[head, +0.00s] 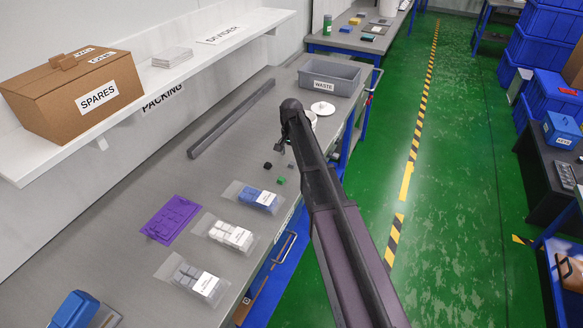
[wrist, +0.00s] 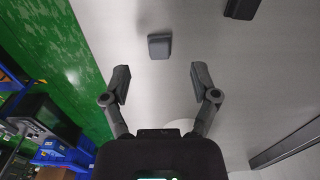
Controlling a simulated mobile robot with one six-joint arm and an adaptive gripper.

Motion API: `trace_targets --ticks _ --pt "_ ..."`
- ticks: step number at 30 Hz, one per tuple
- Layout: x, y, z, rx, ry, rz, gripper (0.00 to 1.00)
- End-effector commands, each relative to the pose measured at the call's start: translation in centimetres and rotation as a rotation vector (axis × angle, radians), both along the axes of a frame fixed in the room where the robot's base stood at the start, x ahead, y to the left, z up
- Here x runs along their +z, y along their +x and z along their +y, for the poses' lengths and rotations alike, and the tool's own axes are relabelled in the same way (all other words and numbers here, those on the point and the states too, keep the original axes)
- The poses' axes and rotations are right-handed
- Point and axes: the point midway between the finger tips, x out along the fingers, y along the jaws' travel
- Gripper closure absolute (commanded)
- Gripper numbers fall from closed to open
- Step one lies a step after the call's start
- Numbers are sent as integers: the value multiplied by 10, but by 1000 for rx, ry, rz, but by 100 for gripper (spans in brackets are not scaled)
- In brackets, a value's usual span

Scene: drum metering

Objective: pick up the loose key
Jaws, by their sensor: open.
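A small dark grey keycap (wrist: 159,46) lies on the grey bench, ahead of and between my fingertips in the wrist view. It stands apart from both fingers. In the head view a small grey piece (head: 291,166) lies just below my gripper (head: 284,146), near a black keycap (head: 267,165) and a green keycap (head: 281,181). A darker keycap (wrist: 241,9) is partly cut off at the top of the wrist view. My gripper (wrist: 163,84) is open and empty, its fingers spread wide. Which keycap the task means by loose key is not marked.
Bags of blue (head: 258,197), white (head: 231,235) and grey keys (head: 194,279) lie nearer on the bench, beside a purple plate (head: 171,219). A grey WASTE bin (head: 330,75) and a white round lid (head: 323,109) stand beyond. A long dark bar (head: 230,120) lies left.

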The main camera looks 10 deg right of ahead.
Motion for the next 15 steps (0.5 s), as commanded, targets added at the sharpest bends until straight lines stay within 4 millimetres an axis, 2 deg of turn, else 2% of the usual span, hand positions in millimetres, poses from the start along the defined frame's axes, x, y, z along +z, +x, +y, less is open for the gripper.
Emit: trace_targets --ticks 3,15 --pt "-14 1 -2 -1 0 0 23" --pt "-38 1 -2 -1 0 0 23"
